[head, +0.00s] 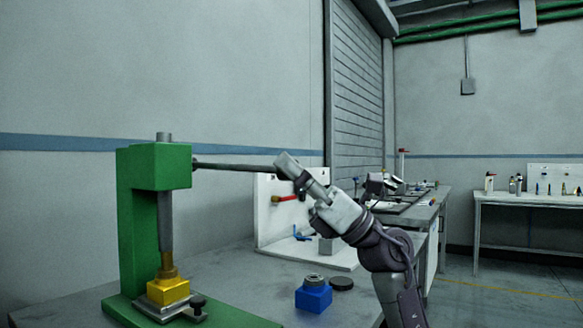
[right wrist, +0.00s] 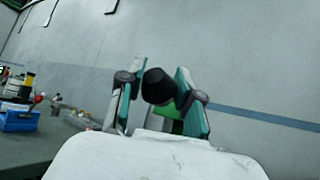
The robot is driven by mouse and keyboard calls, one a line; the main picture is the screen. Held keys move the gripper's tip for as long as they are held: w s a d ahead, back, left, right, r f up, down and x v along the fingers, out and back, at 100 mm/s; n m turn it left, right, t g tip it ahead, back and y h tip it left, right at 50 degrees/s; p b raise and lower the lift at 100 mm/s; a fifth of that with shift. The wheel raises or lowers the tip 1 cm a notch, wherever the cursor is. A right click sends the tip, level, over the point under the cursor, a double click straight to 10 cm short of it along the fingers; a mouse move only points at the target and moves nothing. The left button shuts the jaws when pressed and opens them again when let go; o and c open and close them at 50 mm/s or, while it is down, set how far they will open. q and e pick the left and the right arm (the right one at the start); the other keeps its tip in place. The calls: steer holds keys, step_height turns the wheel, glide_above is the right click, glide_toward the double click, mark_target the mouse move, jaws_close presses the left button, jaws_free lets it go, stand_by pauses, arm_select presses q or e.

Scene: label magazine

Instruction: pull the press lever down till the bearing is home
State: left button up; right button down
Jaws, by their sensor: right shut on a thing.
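The green press (head: 152,168) stands on the bench at the left of the head view. Its lever (head: 235,167) sticks out to the right, almost level. My right gripper (head: 285,170) is at the lever's outer end. In the right wrist view, the lever's black knob (right wrist: 158,86) sits between the two fingers. The grey ram (head: 165,222) reaches down to a brass-coloured part (head: 167,271) on a yellow block (head: 168,292). The bearing cannot be clearly told apart there. My left gripper is out of view.
A blue block (head: 314,297) with a metal ring on top and a black disc (head: 341,283) lie on the bench to the right of the press. A white panel stand (head: 275,230) with a red-handled tool stands behind. The bench (head: 245,285) is clear between press and blue block.

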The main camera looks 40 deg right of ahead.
steer(key=shift+w+a+f, duration=0.1)
steer(key=shift+a+f, duration=0.15)
steer(key=shift+f, duration=0.05)
steer(key=c, duration=0.8)
jaws_free()
steer(key=shift+c, duration=0.2)
steer(key=shift+o, duration=0.3)
steer(key=shift+w, duration=0.1)
steer(key=shift+r, duration=0.1)
steer(key=shift+d, duration=0.1)
steer(key=v, duration=1.2)
